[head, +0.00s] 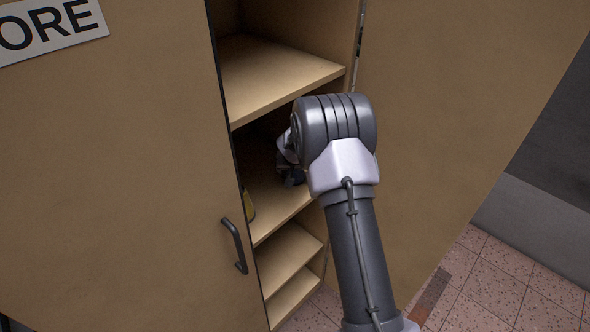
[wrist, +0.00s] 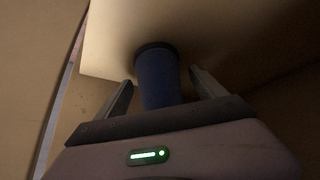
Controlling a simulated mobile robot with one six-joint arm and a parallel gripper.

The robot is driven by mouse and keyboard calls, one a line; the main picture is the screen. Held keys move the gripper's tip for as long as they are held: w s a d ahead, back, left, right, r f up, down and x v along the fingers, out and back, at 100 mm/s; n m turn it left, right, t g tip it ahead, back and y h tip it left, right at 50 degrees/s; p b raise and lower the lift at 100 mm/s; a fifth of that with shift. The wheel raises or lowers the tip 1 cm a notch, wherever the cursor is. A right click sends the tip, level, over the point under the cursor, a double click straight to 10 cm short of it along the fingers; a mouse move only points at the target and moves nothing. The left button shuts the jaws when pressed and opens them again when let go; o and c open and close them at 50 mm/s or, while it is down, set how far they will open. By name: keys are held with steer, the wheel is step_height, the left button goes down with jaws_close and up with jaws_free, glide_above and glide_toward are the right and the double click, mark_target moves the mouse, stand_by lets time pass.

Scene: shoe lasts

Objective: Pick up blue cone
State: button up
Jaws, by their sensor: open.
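The blue cone (wrist: 158,78) shows in the wrist view, in shade, with a dark rim at its far end against the pale shelf surface. My gripper (wrist: 162,76) is open, with one finger on each side of the cone. A dark gap shows beside each finger, and I cannot tell whether either touches it. In the head view my gripper (head: 291,176) reaches into the middle compartment of the cupboard, mostly behind my wrist. The cone is hidden there.
The cupboard's shelf above (head: 275,75) is close over my wrist. The left door (head: 120,180) with a dark handle (head: 235,246) and the right panel (head: 450,110) flank the opening. A small yellow thing (head: 249,205) shows at the door's edge. Lower shelves look empty.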

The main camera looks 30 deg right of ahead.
steer(key=c, duration=1.7)
steer(key=shift+r, duration=0.15)
